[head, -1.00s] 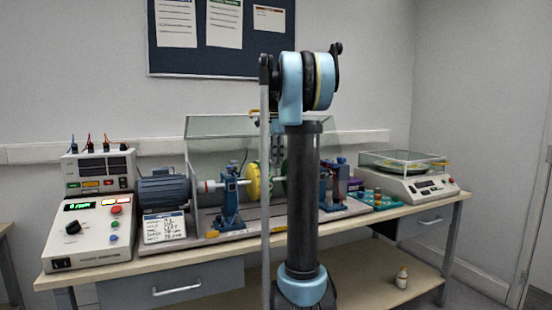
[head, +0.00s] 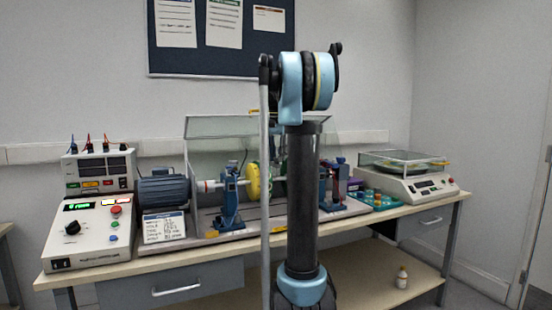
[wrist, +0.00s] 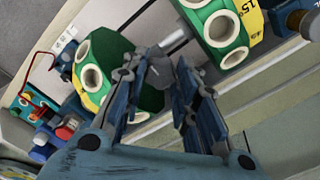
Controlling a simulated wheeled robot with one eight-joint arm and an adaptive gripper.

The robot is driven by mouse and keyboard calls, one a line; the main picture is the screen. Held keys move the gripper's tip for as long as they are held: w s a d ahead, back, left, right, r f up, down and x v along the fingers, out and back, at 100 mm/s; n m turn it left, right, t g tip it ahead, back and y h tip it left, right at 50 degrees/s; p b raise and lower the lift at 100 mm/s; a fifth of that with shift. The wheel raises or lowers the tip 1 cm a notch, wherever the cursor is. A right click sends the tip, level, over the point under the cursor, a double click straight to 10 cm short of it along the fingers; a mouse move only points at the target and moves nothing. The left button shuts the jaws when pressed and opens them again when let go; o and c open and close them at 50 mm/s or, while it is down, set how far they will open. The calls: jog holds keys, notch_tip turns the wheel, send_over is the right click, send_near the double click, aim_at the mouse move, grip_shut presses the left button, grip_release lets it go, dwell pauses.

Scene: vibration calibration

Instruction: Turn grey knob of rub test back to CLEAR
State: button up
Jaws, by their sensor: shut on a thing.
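In the wrist view, my gripper (wrist: 156,76) has its two dark blue fingers on either side of a small grey part (wrist: 158,72), which looks like the grey knob. The fingers are shut on it; their pads hide most of it. I cannot read any CLEAR mark or tell which way the knob points. A green disc with pale ringed holes (wrist: 92,76) lies just left of the fingers, and a green and yellow disc (wrist: 222,28) is at the upper right. In the head view my own arm hides the gripper and knob.
The bench (head: 220,250) carries a control box (head: 90,235), a blue motor (head: 163,190) and a blue bearing stand (head: 230,200). A clear raised guard (head: 215,127) stands behind the shaft. A balance (head: 408,185) is at right. A red wire (wrist: 48,65) curves at the wrist view's left.

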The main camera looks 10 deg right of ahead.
jog(key=n, duration=0.4)
jog(key=shift+w+n, duration=0.15)
jog(key=shift+n, duration=0.15)
jog(key=n, duration=0.3)
jog(key=shift+n, duration=0.3)
jog(key=n, duration=0.4)
jog(key=shift+n, duration=0.3)
jog(key=n, duration=0.3)
jog(key=shift+n, duration=0.3)
jog(key=n, duration=0.4)
jog(key=shift+n, duration=0.3)
jog(key=n, duration=0.3)
jog(key=shift+n, duration=0.3)
jog(key=n, duration=0.4)
jog(key=shift+n, duration=2.2)
